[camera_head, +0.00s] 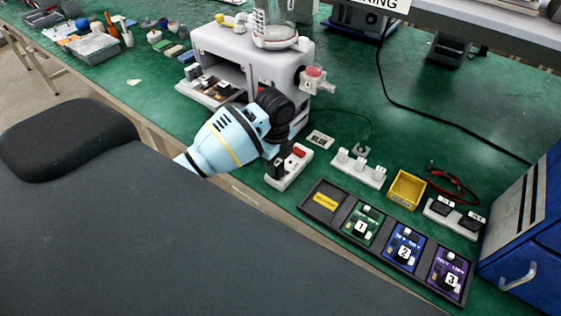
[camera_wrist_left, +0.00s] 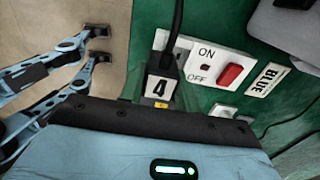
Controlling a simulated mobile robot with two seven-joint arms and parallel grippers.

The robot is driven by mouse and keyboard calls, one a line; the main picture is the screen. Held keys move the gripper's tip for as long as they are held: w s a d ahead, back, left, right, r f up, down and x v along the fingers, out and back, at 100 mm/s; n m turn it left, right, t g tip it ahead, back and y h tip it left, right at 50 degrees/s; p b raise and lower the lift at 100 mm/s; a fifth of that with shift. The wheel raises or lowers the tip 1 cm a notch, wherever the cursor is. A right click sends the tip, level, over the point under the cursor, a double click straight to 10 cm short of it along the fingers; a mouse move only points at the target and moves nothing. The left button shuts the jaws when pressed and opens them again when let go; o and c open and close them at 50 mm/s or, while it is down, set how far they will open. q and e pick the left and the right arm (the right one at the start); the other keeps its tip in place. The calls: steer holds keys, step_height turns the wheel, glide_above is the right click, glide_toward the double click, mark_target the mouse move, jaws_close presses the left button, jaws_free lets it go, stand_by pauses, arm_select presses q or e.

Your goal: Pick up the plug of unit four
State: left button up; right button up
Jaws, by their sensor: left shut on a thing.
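The plug of unit four is a black plug with a white "4" label (camera_wrist_left: 158,87) and a black cord rising from it in the left wrist view. It is at the end of the white switch strip (camera_wrist_left: 203,62) with a red switch; whether it is seated there I cannot tell. In the head view the strip (camera_head: 299,162) lies in front of the white machine. My left gripper (camera_head: 281,157) reaches down to the plug and is shut on it; its fingertips are mostly hidden. My right gripper (camera_wrist_left: 102,44) shows at the left wrist view's left edge, open and empty, over the floor.
The white machine (camera_head: 221,44) stands close behind the left gripper. To the right lie a white socket strip (camera_head: 343,169), a yellow bin (camera_head: 406,189), a black tray (camera_head: 329,219) with numbered modules, and a blue cabinet (camera_head: 540,231). A "BLUE" label (camera_wrist_left: 267,79) lies beside the switch strip.

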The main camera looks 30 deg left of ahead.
arm_select(q)
steer(key=s+r, duration=0.1)
steer(key=s, duration=1.2)
steer(key=shift+s+a+r, duration=0.2)
steer(key=shift+s+a, duration=0.05)
steer(key=shift+s, duration=0.15)
